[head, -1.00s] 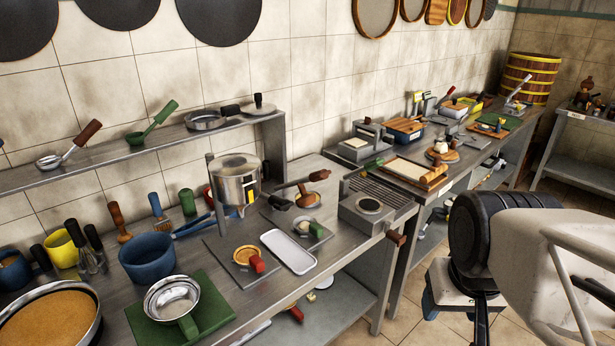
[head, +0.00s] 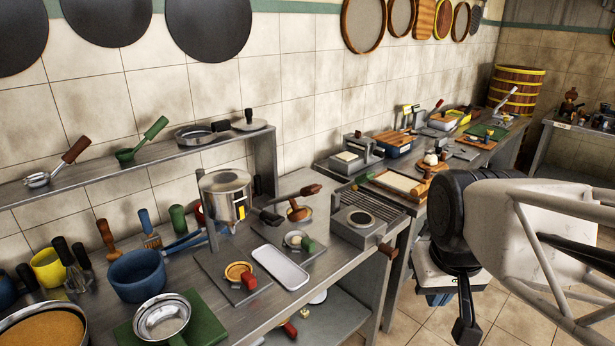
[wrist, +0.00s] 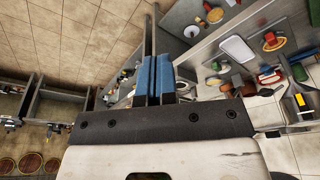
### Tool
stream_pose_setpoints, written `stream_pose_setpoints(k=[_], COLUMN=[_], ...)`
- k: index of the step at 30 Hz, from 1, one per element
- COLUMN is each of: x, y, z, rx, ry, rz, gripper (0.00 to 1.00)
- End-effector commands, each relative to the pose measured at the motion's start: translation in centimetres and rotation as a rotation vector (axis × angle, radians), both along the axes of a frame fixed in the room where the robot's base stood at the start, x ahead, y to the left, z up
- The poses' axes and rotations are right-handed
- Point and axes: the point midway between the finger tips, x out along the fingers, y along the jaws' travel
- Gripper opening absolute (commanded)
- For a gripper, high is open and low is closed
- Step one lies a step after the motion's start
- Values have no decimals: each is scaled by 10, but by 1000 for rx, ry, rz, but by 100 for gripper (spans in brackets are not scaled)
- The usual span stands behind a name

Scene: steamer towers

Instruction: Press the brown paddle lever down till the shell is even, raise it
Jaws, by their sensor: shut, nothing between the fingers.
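In the head view a steel pot (head: 225,197) is held on an upright post on the left worktop. A lever with a brown end (head: 309,191) sticks out from it to the right. On the base plate (head: 210,262) below sits a round shell (head: 238,271) with an orange-brown surface and a red handle. Whether its surface is even is too small to tell. My gripper (head: 466,326) hangs at the right, beyond the worktop's edge, away from the lever. In the wrist view my gripper (wrist: 151,22) shows blue finger pads close together, shut and empty.
A white tray (head: 281,267) lies right of the base plate. A grey box (head: 368,223) with a brown front handle stands near the worktop's right edge, between my gripper and the pot. A brown-handled stamp (head: 298,211) stands near the lever. Open floor lies below my gripper.

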Motion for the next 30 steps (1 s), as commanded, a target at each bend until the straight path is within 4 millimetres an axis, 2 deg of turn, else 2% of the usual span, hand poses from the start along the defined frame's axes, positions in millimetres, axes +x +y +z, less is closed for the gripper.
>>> stream_pose_setpoints(k=[15, 30], x=[123, 244], y=[40, 100], z=[63, 101], rx=[-34, -68], ry=[44, 86], rz=[204, 404], gripper=[0, 0])
